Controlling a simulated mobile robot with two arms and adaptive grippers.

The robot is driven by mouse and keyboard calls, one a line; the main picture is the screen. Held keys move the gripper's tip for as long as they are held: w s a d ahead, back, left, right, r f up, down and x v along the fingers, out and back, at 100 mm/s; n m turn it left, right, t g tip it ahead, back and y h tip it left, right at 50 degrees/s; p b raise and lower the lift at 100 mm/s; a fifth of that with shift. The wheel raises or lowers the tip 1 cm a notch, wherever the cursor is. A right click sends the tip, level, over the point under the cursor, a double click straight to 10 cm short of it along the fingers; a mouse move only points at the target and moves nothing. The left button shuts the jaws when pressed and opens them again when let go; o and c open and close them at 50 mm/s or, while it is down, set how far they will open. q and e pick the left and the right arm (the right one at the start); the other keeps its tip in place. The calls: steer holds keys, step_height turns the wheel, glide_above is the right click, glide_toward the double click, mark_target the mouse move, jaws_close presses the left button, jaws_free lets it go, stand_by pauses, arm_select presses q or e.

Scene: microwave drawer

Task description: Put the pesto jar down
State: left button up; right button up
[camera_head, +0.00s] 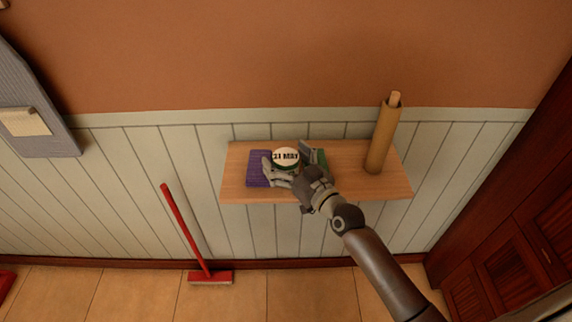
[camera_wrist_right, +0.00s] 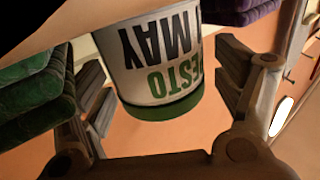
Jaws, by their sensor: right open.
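The pesto jar (camera_head: 286,155) stands on the wooden shelf (camera_head: 352,184), its pale round top marked "21 MAY" facing up. My right gripper (camera_head: 287,164) is open around the jar, with one finger on each side. In the right wrist view the white jar (camera_wrist_right: 160,60), with upside-down PESTO and MAY lettering and a green band, sits between the spread fingers of my right gripper (camera_wrist_right: 165,85). A gap shows on the left side; contact on the right side is hard to tell. My left gripper is not in view.
A purple folded cloth (camera_head: 258,168) lies left of the jar, and a green one (camera_head: 320,159) lies close on its right. A tan cylinder (camera_head: 383,137) stands near the shelf's right end. A red broom (camera_head: 186,230) leans on the wall below. The shelf between green cloth and cylinder is clear.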

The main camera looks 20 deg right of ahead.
steer(key=c, duration=1.3)
steer(key=shift+r, duration=0.2)
steer(key=shift+c, duration=0.2)
